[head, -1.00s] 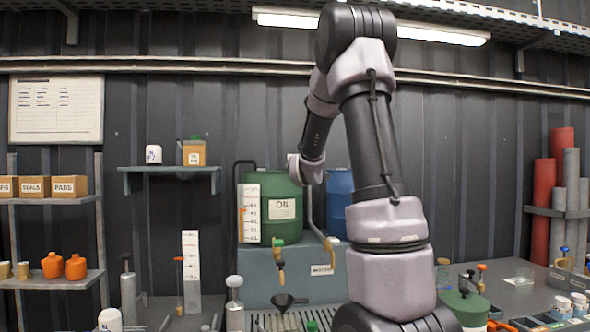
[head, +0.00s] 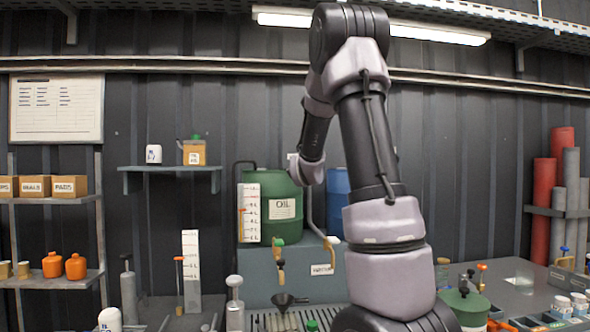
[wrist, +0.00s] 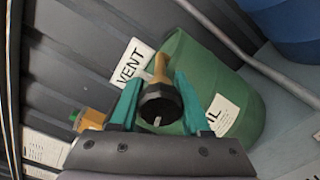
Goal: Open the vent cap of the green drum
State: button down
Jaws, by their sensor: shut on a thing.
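The green drum (head: 262,207) with a white OIL label stands on a grey-blue stand at the back. In the wrist view the green drum (wrist: 185,58) lies beyond my fingers, with a white VENT tag (wrist: 132,63) beside them. My gripper (wrist: 158,103) has teal fingers closed on the vent cap (wrist: 158,98), a dark round piece with a tan part at its far side. Where the cap meets the drum is hidden, so I cannot tell whether it is open. In the head view my arm reaches to the drum's top right and the fingers are hidden.
A blue drum (head: 338,197) stands right of the green one. A white level scale (head: 249,213) stands at the drum's left front. A funnel (head: 288,300) is below the taps. A wall shelf (head: 170,170) is at the left.

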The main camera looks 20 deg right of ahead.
jog(key=shift+f+n, duration=0.1)
jog(key=shift+n, duration=0.9)
jog(key=shift+c, duration=1.8)
grip_release()
jog(key=v, duration=1)
jog(key=shift+s, duration=0.4)
jog(key=shift+a, duration=0.1)
